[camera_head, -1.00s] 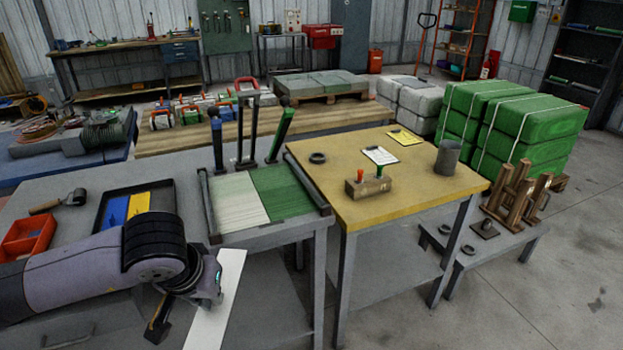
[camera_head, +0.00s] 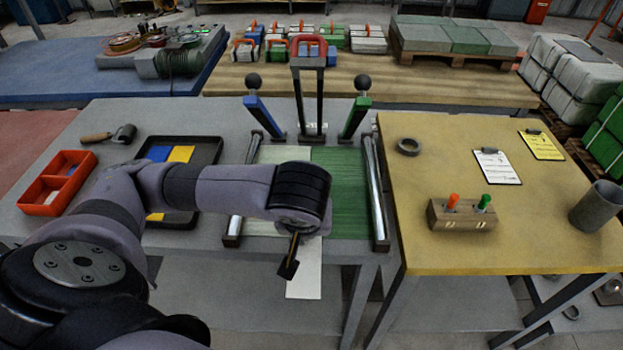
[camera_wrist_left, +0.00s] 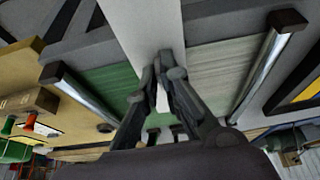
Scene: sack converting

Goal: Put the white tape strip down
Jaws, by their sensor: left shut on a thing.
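The white tape strip (camera_head: 304,276) hangs out from under my left gripper (camera_head: 305,230), past the front edge of the grey table, in the head view. In the left wrist view, my left gripper (camera_wrist_left: 162,72) is shut on the strip (camera_wrist_left: 145,28). There the strip runs away from the fingers across the seam between the green sheet (camera_wrist_left: 108,82) and the pale sheet (camera_wrist_left: 222,70). Whether the strip touches the sheets is unclear. My right gripper is not in view.
Metal rails (camera_head: 375,190) flank the sheets, with upright blue, black and green levers (camera_head: 354,118) behind. A black tray (camera_head: 205,150) and red bin (camera_head: 58,183) are at left. The yellow table (camera_head: 420,225) at right holds a wooden block (camera_head: 462,213), a ring and clipboards.

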